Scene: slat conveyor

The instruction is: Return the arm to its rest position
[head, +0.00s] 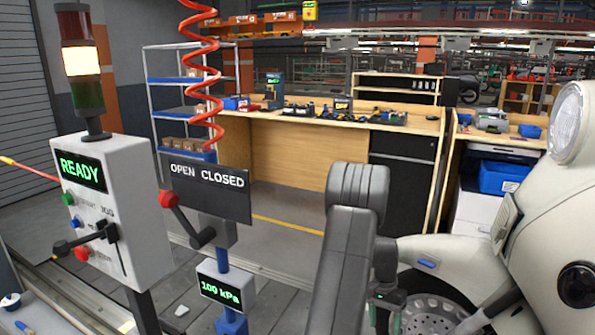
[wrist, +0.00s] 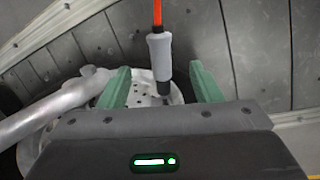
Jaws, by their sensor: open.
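My arm rises in the lower middle of the head view, with my gripper (head: 388,300) low beside the white motorcycle (head: 535,225) and partly cut off by the bottom edge. In the wrist view, my gripper (wrist: 160,88) shows two green fingers spread apart. A grey cylindrical tool (wrist: 159,55) with a dark tip and an orange cord appears in the gap between them. It touches neither finger in the picture; its depth is hard to tell. Behind it is a perforated metal disc (wrist: 150,95).
A silver tube (wrist: 55,105) lies left of the fingers. A READY control box (head: 105,205) with a lit stack light stands left. A red-knobbed lever (head: 180,215), an OPEN CLOSED sign (head: 210,188) and a 100 kPa gauge (head: 222,288) stand beside it. A workbench (head: 310,155) is behind.

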